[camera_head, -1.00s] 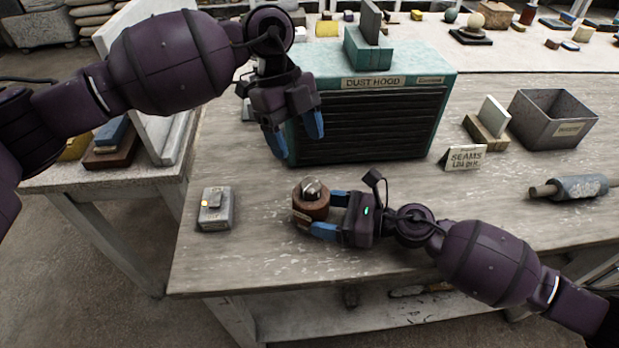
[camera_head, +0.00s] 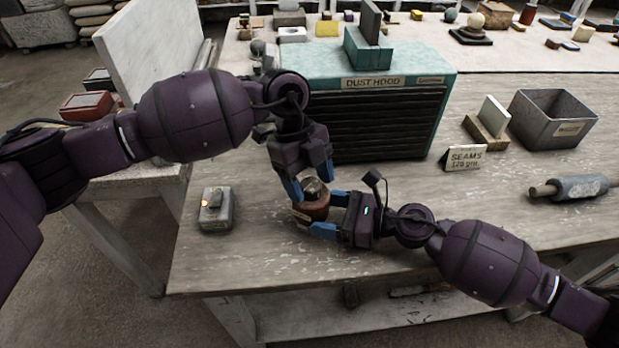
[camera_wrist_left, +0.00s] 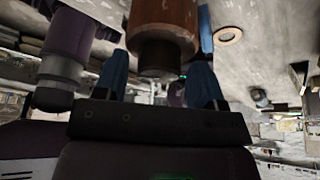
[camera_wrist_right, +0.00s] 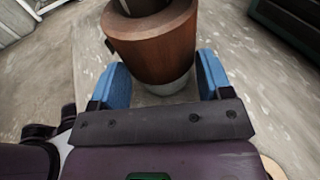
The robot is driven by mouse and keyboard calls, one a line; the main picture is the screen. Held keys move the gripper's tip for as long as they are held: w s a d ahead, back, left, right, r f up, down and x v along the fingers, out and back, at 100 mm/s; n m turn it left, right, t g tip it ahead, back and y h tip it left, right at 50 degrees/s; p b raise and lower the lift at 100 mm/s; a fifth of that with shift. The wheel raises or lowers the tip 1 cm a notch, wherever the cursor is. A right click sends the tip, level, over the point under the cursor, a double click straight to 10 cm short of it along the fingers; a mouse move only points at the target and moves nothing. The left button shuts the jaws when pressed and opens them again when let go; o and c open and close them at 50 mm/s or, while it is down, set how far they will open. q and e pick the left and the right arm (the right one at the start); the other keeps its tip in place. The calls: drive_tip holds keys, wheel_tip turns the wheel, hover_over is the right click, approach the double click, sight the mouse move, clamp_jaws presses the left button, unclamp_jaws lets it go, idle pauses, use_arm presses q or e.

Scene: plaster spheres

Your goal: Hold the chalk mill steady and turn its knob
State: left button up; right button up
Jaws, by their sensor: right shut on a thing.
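The chalk mill (camera_head: 311,210) stands upright on the workbench, a brown wooden body with a rounded metal knob (camera_head: 313,187) on top. My right gripper (camera_head: 322,214) is shut on the mill's body from the right; the right wrist view shows the body (camera_wrist_right: 155,48) between its blue fingers. My left gripper (camera_head: 312,188) is above the mill, pointing down. In the left wrist view its fingers stand apart on either side of the knob (camera_wrist_left: 160,60), with gaps between. The knob is partly hidden by the left fingers in the head view.
A green dust hood (camera_head: 388,85) stands close behind the mill. A grey box with a switch (camera_head: 216,209) lies to the left. A small sign (camera_head: 464,158), an open metal bin (camera_head: 553,117) and a roller (camera_head: 580,188) are at right.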

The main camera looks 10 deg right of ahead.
use_arm(q)
drive_tip(key=c, duration=0.8)
drive_tip(key=shift+m, duration=0.4)
drive_tip(key=m+y, duration=0.1)
drive_tip(key=m, duration=0.1)
drive_tip(key=m+y, duration=0.1)
drive_tip(key=m, duration=0.1)
drive_tip(key=shift+w+d+m+g, duration=0.1)
drive_tip(key=shift+d+m+g, duration=0.05)
drive_tip(key=shift+m+g, duration=0.15)
drive_tip(key=m+y, duration=0.2)
drive_tip(key=m, duration=0.3)
drive_tip(key=shift+d+m, duration=0.15)
drive_tip(key=shift+m, duration=0.15)
drive_tip(key=m+t+y, duration=0.1)
drive_tip(key=m, duration=0.2)
drive_tip(key=shift+d+m, duration=0.1)
drive_tip(key=shift+m, duration=0.2)
drive_tip(key=m, duration=0.1)
drive_tip(key=m+t+y, duration=0.1)
drive_tip(key=m, duration=0.1)
drive_tip(key=shift+s+m+y, duration=0.2)
drive_tip(key=shift+m+y, duration=0.1)
drive_tip(key=m+t, duration=0.1)
drive_tip(key=m, duration=0.2)
drive_tip(key=m+t, duration=0.1)
drive_tip(key=m, duration=0.2)
drive_tip(key=shift+s+d+m+y, duration=0.15)
drive_tip(key=shift+m+y, duration=0.15)
drive_tip(key=shift+m, duration=0.1)
